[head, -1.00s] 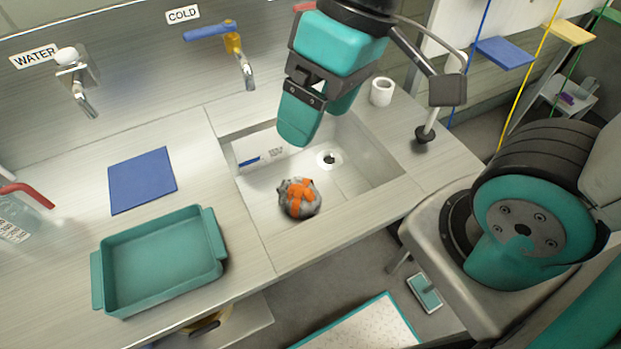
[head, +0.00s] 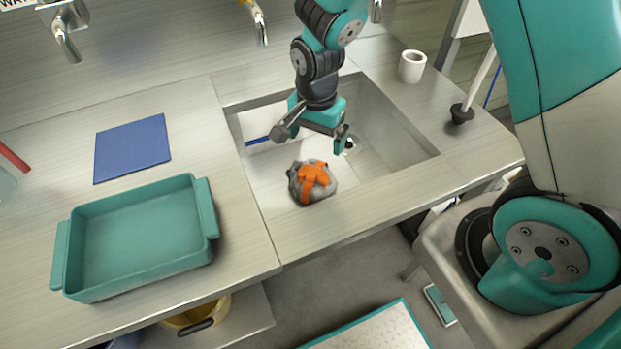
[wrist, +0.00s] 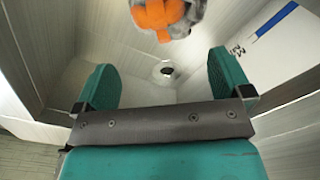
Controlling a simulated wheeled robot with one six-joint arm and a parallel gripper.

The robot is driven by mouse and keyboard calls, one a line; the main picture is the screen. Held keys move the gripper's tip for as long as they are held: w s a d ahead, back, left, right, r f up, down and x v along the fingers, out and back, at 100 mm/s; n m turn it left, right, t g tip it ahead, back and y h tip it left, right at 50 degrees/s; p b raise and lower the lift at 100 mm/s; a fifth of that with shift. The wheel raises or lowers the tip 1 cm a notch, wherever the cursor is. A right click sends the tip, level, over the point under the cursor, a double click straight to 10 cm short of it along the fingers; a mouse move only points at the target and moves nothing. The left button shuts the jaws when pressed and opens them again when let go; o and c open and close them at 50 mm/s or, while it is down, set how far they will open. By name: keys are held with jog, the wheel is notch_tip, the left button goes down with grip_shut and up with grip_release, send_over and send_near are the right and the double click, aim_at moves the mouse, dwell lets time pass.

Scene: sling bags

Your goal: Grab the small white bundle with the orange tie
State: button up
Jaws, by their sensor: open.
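The small bundle (head: 298,188) is whitish-grey with an orange tie (head: 316,178) across its top. It sits in the sink basin near the front left side. It also shows at the top of the wrist view (wrist: 180,18), cut off by the frame edge, beyond the fingers. My gripper (head: 311,142) is over the sink, behind the bundle in the head view, with its two fingers spread apart. In the wrist view my gripper (wrist: 165,85) is open with nothing between its teal fingers. The bundle is apart from both fingers.
The sink's walls (head: 395,110) surround the bundle. A teal tray (head: 140,240) and a blue mat (head: 132,148) lie on the left counter. A white cup (head: 412,66) and a black-based stand (head: 462,113) are at the right. A yellow-handled tap (head: 258,22) hangs behind.

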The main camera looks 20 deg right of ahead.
aim_at(316, 166)
notch_tip(316, 166, down, 10)
jog(key=shift+r+p, duration=0.25)
jog(key=shift+p, duration=0.15)
jog(key=shift+c, duration=0.3)
jog(key=c, duration=1.4)
